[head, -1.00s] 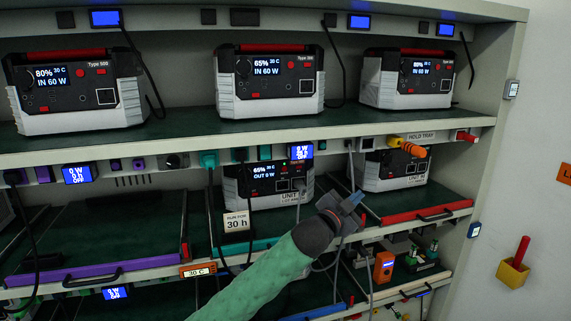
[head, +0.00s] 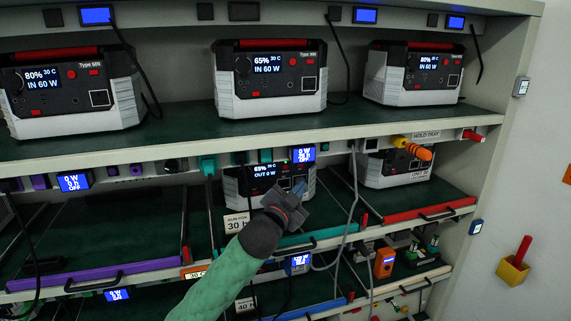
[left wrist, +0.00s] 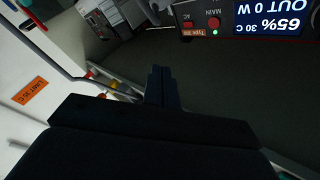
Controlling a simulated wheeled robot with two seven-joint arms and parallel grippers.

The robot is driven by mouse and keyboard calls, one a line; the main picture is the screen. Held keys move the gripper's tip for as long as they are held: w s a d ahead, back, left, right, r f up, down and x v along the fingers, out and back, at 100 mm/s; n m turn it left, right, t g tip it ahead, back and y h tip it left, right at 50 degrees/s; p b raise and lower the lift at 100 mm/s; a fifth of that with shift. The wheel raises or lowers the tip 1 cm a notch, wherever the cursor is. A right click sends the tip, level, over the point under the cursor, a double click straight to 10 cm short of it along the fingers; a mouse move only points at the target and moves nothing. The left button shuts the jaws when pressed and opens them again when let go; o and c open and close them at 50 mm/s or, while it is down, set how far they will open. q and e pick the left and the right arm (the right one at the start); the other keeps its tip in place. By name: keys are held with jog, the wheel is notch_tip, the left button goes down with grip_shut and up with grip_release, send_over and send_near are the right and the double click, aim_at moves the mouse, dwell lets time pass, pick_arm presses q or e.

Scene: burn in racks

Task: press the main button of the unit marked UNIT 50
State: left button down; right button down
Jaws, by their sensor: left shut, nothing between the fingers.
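A white-and-black unit (head: 241,188) stands on the middle shelf, its screen reading 65%, 30 C, OUT 0 W. My left gripper (head: 299,188) is shut and empty in front of its right half, hiding its lower front and name label. In the left wrist view, the shut fingers (left wrist: 160,85) point toward the unit's upside-down front. There a red button marked MAIN (left wrist: 213,23) has a green light beside it, up and right of the fingertips, with a gap apparent. Another unit (head: 397,170) stands right on that shelf; its UNIT label is too small to read surely. My right gripper is out of view.
Several units stand on the upper shelf (head: 180,131). A grey cable (head: 354,190) hangs right of my gripper. A red-edged tray (head: 400,217) lies to the right, and a purple-edged tray (head: 130,273) to the left. An orange plug (head: 418,151) juts out above the right unit.

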aim_at(285, 173)
pick_arm(q)
jog(key=shift+a, duration=0.4)
jog(key=shift+w, duration=0.1)
jog(key=shift+w+a, duration=0.45)
jog(key=shift+w, duration=0.9)
jog(key=shift+w+a, duration=0.45)
jog(key=shift+w, duration=0.95)
jog(key=shift+w+a, duration=0.45)
jog(key=shift+w, duration=0.9)
jog(key=shift+w, duration=0.1)
jog(key=shift+w+a, duration=0.15)
jog(key=shift+w, duration=0.15)
jog(key=shift+w+a, duration=0.1)
jog(key=shift+w, duration=0.2)
jog(key=shift+s, duration=0.1)
jog(key=shift+s+d, duration=0.25)
jog(key=shift+s, duration=0.4)
